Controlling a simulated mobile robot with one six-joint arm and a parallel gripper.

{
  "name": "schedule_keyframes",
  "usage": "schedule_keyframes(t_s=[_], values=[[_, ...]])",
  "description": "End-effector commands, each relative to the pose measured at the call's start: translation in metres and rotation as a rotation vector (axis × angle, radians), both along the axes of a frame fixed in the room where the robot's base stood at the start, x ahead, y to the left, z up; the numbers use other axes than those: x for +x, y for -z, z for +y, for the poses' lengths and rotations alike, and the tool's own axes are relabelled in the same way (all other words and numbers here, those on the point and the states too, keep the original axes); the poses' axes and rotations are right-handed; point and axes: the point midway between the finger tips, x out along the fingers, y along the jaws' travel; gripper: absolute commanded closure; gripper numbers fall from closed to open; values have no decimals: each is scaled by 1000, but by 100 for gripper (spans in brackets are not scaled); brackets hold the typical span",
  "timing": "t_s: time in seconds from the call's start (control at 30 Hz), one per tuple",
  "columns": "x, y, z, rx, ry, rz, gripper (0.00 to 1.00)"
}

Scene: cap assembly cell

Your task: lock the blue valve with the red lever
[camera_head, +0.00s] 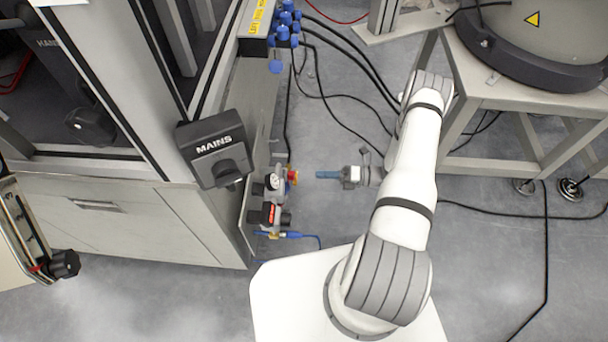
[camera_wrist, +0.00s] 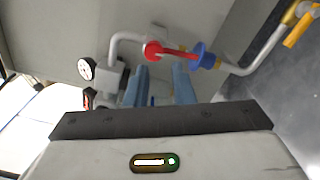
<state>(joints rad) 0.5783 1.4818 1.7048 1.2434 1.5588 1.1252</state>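The red lever (camera_wrist: 172,50) has a round red end at left and a thin bar reaching right to the blue valve (camera_wrist: 205,57), on a grey pipe in the wrist view. In the head view the red part (camera_head: 293,176) is small, beside the cabinet's panel, and the blue valve is hard to make out. My gripper (camera_wrist: 160,72) has two blue fingers with a clear gap between them, open and empty. Its fingertips show just below the lever in the wrist view. In the head view my gripper (camera_head: 318,175) points left at the red part, a short gap away.
A round gauge (camera_wrist: 86,69) sits left of the lever; a device with a red display (camera_head: 268,213) is below it in the head view. A yellow handle (camera_wrist: 300,28) is at the wrist view's upper right. The MAINS switch box (camera_head: 213,150) is on the cabinet. Black cables (camera_head: 350,60) hang behind.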

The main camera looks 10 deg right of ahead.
Motion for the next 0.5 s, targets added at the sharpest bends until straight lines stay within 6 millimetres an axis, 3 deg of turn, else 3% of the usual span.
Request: schedule_keyframes(t_s=[0.27, 0.5], values=[[23, 13, -8, -168, -54, -749, 100], [41, 21, -15, -283, -88, -1407, 100]])
